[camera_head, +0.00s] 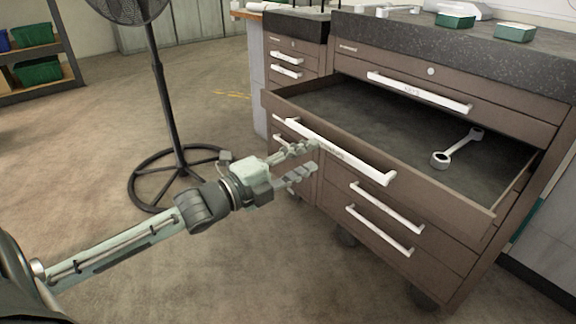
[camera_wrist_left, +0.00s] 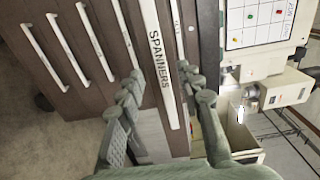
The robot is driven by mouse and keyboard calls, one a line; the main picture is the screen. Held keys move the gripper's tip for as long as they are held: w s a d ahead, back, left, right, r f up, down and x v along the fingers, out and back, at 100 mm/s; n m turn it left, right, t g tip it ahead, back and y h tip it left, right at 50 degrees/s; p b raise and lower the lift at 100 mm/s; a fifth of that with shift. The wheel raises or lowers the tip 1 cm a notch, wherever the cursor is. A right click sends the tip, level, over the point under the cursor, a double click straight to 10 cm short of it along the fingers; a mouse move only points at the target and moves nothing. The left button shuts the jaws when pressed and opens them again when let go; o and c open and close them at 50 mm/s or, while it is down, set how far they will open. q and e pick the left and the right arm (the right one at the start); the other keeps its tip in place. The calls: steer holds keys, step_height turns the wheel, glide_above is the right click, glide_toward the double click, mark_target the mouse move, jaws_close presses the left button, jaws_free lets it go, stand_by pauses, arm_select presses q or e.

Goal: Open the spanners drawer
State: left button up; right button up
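The spanners drawer (camera_head: 300,105) of the brown cabinet is pulled well out. A single spanner (camera_head: 457,148) lies on its dark floor. Its white handle (camera_head: 345,152) runs along the drawer front. In the left wrist view the handle (camera_wrist_left: 160,62) is labelled SPANNERS and lies between the fingers. My left gripper (camera_head: 303,163) is at the left end of the handle, fingers spread on either side. In the left wrist view the left gripper (camera_wrist_left: 165,92) shows a clear gap around the handle. My right gripper is not in view.
More drawers with white handles (camera_head: 380,229) lie below, and a closed drawer handle (camera_head: 418,91) is above. A fan stand (camera_head: 168,90) stands on the floor at left. Green boxes (camera_head: 455,20) sit on the dark worktop. The floor before the cabinet is clear.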

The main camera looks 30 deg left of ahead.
arm_select(q)
steer(key=shift+v, duration=2.4)
steer(key=s+a+f+n+g+y, duration=0.1)
steer(key=a+f+n+g+y, duration=0.3)
steer(key=f, duration=0.6)
steer(key=s+a+f+n+g+y, duration=0.1)
steer(key=s+a+f+n+y, duration=0.1)
steer(key=f+n, duration=0.65)
steer(key=s+d+f+n+g, duration=0.3)
steer(key=s+f, duration=0.4)
steer(key=f, duration=0.4)
steer(key=s+d+f+n+g+y, duration=0.1)
steer(key=s+d+f+n+g, duration=0.3)
steer(key=s+f, duration=0.4)
step_height(320, 180, down, 3)
steer(key=shift+d+r+n+g+y, duration=0.1)
steer(key=shift+d+n+g+y, duration=0.3)
steer(key=shift+g, duration=0.6)
